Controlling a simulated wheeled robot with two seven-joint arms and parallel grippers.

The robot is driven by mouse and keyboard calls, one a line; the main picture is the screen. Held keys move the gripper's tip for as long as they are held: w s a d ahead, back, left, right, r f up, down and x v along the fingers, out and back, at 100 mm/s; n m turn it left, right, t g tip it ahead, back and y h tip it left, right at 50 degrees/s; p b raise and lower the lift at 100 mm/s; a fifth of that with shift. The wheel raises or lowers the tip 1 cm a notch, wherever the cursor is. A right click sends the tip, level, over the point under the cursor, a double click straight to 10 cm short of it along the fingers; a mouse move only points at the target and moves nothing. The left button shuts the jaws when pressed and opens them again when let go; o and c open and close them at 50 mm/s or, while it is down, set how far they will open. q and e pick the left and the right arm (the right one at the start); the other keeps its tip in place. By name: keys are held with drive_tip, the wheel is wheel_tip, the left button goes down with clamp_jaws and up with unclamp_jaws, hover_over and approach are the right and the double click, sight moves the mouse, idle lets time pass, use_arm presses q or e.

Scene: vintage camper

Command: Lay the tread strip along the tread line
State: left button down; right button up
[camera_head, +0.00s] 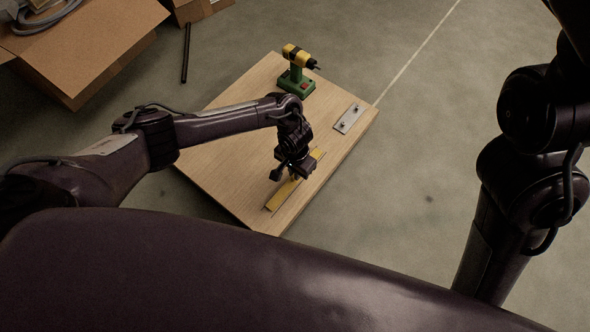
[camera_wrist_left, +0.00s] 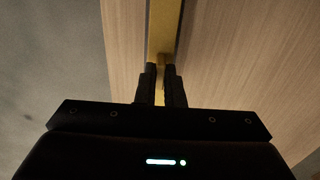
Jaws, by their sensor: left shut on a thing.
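The yellow tread strip (camera_head: 281,196) lies along the right part of a wooden board (camera_head: 222,188), slanting up to the right. My left gripper (camera_head: 294,177) points down over the middle of the strip and hides part of it. In the left wrist view its two fingers (camera_wrist_left: 163,70) are shut on the strip (camera_wrist_left: 164,28), which runs away from me between them. A thin dark line, perhaps the tread line, runs close along the strip's right side in that view. Whether the strip touches the board cannot be told. My right gripper is out of view.
A green and yellow drill (camera_head: 296,76) stands at the board's far end. A grey metal plate (camera_head: 349,119) lies near its right edge. An open cardboard box (camera_head: 95,45) and a dark rod (camera_head: 186,53) are at the upper left. The floor right of the board is clear.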

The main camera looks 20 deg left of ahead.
use_arm(q)
drive_tip(key=shift+f+b, duration=0.35)
drive_tip(key=shift+f, duration=0.3)
idle(0.4)
drive_tip(key=c, duration=1.5)
unclamp_jaws()
drive_tip(key=shift+o, duration=0.2)
